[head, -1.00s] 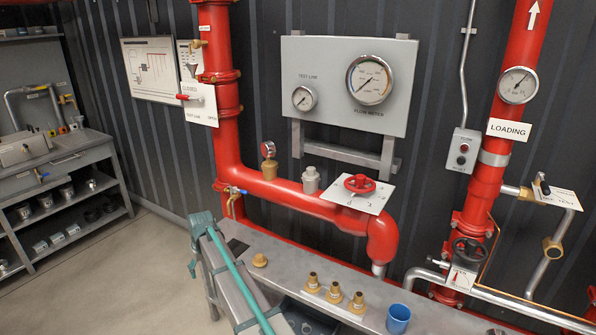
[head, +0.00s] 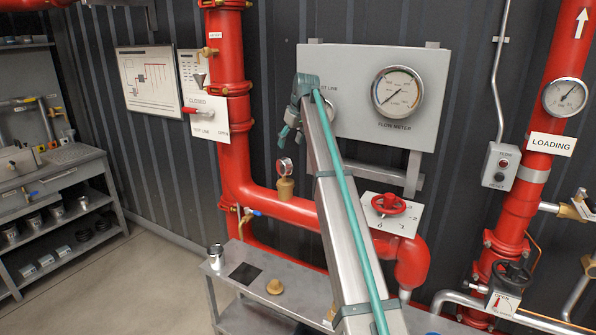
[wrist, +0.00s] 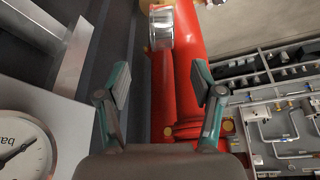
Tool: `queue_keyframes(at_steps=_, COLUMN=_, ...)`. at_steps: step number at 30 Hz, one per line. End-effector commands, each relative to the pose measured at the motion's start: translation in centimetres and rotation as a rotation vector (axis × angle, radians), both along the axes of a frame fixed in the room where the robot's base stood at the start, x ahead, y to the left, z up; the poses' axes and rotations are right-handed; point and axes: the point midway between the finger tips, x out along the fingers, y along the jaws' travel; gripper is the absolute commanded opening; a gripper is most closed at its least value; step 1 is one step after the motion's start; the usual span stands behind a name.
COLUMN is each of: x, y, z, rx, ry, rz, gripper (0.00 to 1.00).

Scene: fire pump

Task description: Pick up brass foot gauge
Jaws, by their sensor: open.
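A gap separates gripper and gauge in the picture. In the wrist view the open fingers (wrist: 161,88) frame part of a red pipe (wrist: 163,95). I cannot tell whether the silver cylinder (wrist: 161,28) at the top there belongs to the gauge.
The grey panel (head: 350,110) with the flow meter (head: 397,91) is close behind my arm. A red handwheel (head: 388,204) is right of it. The bench (head: 235,295) below carries a silver can (head: 216,257) and a brass piece (head: 274,287). My arm hides part of the pipe.

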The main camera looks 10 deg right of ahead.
Motion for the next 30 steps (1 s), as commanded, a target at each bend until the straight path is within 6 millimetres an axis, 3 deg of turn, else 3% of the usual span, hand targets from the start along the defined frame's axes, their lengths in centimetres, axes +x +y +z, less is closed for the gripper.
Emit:
queue_keyframes(at_steps=10, x=1.5, y=0.7, z=-4.1, rx=-0.001, ry=-0.001, rz=0.001, gripper=0.67)
queue_keyframes(at_steps=17, x=2.0, y=1.0, z=-5.3, rx=-0.002, ry=-0.002, rz=0.000, gripper=0.67)
queue_keyframes(at_steps=25, x=3.0, y=1.6, z=-8.6, rx=-0.001, ry=0.001, rz=0.000, gripper=0.67)
queue_keyframes(at_steps=30, x=3.4, y=1.8, z=-9.6, rx=-0.001, ry=-0.003, rz=-0.001, gripper=0.67)
